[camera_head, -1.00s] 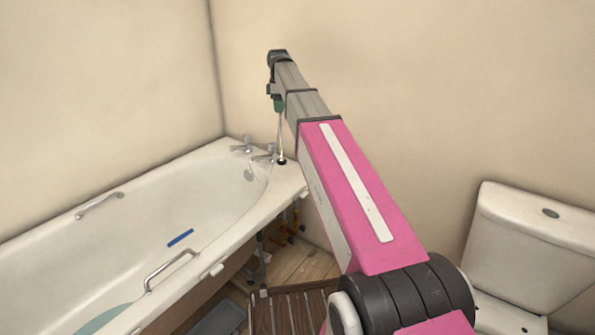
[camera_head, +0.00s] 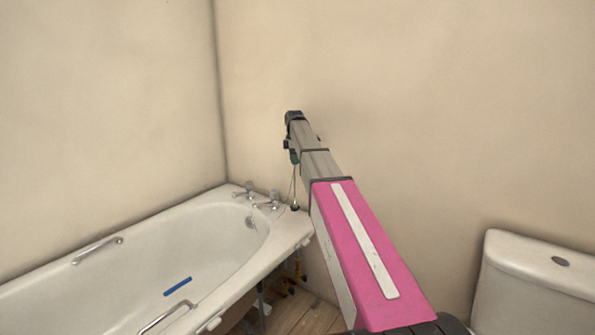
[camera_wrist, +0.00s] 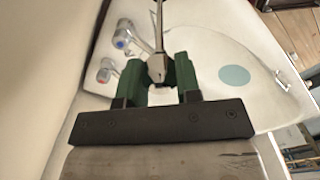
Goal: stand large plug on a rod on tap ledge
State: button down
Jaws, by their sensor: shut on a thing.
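My gripper (camera_head: 293,157) has green fingers and is shut on the top of the plug's thin metal rod. The rod (camera_head: 294,185) hangs down steeply, with the dark plug (camera_head: 294,207) at its lower end. The plug appears over the right end of the white tap ledge (camera_head: 287,214), beside the taps; I cannot tell whether it touches. In the wrist view, the green fingers (camera_wrist: 160,82) close on the rod's pale end fitting (camera_wrist: 157,66), and the rod (camera_wrist: 159,25) runs out of the top of the picture. The plug is outside that view.
Two chrome taps (camera_head: 271,200) stand on the ledge left of the plug; they also show in the wrist view (camera_wrist: 124,34). The bath (camera_head: 130,262) holds a blue strip (camera_head: 178,286). Walls close in behind the taps. A toilet cistern (camera_head: 540,275) stands right.

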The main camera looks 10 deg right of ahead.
jog(key=shift+w+d+f, duration=0.3)
jog(key=shift+d+f, duration=0.1)
jog(key=shift+d, duration=0.3)
jog(key=shift+f, duration=2.15)
jog(key=c, duration=0.8)
grip_release()
notch_tip(320, 180, up, 12)
